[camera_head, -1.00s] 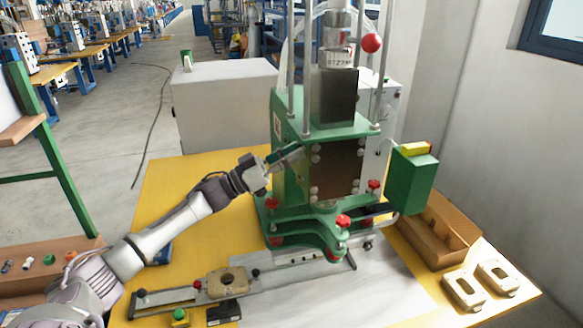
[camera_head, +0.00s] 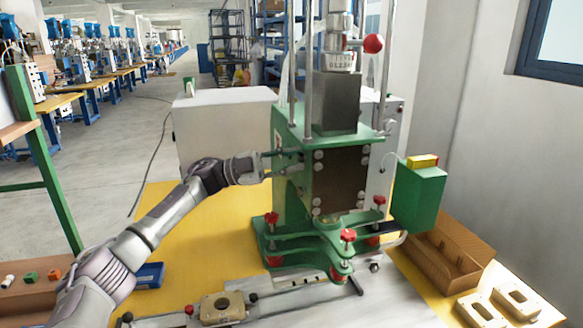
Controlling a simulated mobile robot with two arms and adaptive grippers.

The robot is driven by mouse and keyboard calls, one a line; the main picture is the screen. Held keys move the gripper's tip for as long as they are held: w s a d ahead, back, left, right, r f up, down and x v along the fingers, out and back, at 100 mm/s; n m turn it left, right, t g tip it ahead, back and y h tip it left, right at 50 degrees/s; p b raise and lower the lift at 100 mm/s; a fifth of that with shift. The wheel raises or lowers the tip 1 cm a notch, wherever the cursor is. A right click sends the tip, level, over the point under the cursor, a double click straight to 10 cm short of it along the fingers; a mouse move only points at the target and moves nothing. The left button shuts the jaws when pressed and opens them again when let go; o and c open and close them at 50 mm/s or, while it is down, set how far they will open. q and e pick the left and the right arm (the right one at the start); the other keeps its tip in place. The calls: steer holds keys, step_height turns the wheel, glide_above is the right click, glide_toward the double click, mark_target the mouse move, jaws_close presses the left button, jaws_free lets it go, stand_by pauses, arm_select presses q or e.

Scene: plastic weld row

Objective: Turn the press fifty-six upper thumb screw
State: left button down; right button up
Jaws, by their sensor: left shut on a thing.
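The press (camera_head: 285,125) is a green machine with a dark front plate and a grey block on top, standing on the yellow table. My left gripper (camera_head: 287,163) reaches in level from the left, its fingers against the press's upper left side. It is shut on a small part there, which I take to be the upper thumb screw; the fingers hide most of it. Red-headed knobs stand on the green base, one at the left (camera_head: 271,218) and one at the front (camera_head: 348,236), clear of the gripper. My right gripper is not in view.
A green box (camera_head: 417,195) with a yellow top juts out right of the press. A brown bin (camera_head: 448,262) and tan frames (camera_head: 514,297) lie at the right. A fixture with a tan block (camera_head: 222,308) lies in front. The yellow table left of the press is mostly clear.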

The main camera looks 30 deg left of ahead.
arm_select(q)
steer(key=m+g, duration=0.1)
steer(key=m, duration=0.2)
steer(key=m+g+y, duration=0.1)
steer(key=m, duration=0.2)
steer(key=m+g+y, duration=0.1)
steer(key=m, duration=0.2)
steer(key=shift+a+r+m, duration=0.1)
steer(key=shift+r+m, duration=0.2)
steer(key=shift+r, duration=0.1)
steer(key=m+y, duration=0.1)
steer(key=m, duration=0.1)
steer(key=shift+r+m+y, duration=0.1)
steer(key=shift+m+y, duration=0.3)
steer(key=shift+m+y+b, duration=0.3)
steer(key=shift+m+y, duration=0.6)
steer(key=shift+m, duration=0.8)
steer(key=c, duration=0.9)
jaws_free()
steer(key=shift+c, duration=0.2)
steer(key=shift+r, duration=0.1)
